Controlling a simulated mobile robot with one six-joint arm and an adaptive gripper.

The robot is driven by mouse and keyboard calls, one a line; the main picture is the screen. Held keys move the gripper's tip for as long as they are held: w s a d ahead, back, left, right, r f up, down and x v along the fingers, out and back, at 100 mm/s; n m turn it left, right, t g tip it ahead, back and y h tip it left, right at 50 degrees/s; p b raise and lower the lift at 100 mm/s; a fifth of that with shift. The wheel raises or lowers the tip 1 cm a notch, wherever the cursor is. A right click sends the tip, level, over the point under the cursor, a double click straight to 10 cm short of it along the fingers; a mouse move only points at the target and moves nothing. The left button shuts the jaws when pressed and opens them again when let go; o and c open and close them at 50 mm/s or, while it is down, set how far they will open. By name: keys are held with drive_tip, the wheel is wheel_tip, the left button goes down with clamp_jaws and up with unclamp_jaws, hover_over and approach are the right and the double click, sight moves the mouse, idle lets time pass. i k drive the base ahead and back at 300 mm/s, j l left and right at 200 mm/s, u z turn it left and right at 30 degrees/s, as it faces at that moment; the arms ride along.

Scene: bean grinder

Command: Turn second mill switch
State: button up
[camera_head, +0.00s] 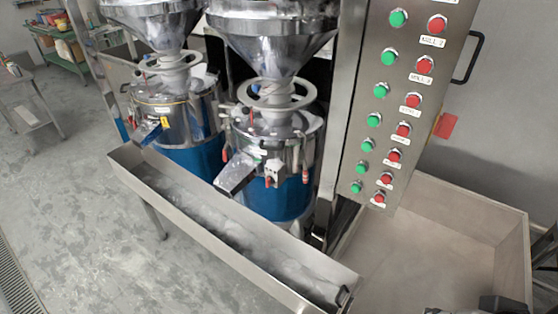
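The steel control panel (408,100) stands right of centre, with green buttons in a left column and red ones in a right column. The top visible row has a green button (397,18) and a red button (437,24). The small label (432,41) below that red button seems to read "MILL 2". The row below has a green button (389,57) and a red button (425,65), with a label that seems to read "MILL 3". The panel's top is cut off by the frame. I see no gripper fingers; dark parts at the bottom right edge may be my arm.
Two steel-and-blue mills (280,190) (190,130) stand at centre and left. A long steel trough (190,205) runs in front of them. A wide beige bin (440,240) lies below the panel. A black handle (470,58) sticks out at the panel's right.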

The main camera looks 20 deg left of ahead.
sight(270, 180)
drive_tip(key=i+j+u, duration=0.1)
drive_tip(key=j+u, duration=0.15)
drive_tip(key=j, duration=0.15)
drive_tip(key=i+j+u, duration=0.1)
drive_tip(key=j+u, duration=0.15)
drive_tip(key=j, duration=0.15)
drive_tip(key=i+j+u, duration=0.25)
drive_tip(key=k+j, duration=0.1)
drive_tip(key=j, duration=0.05)
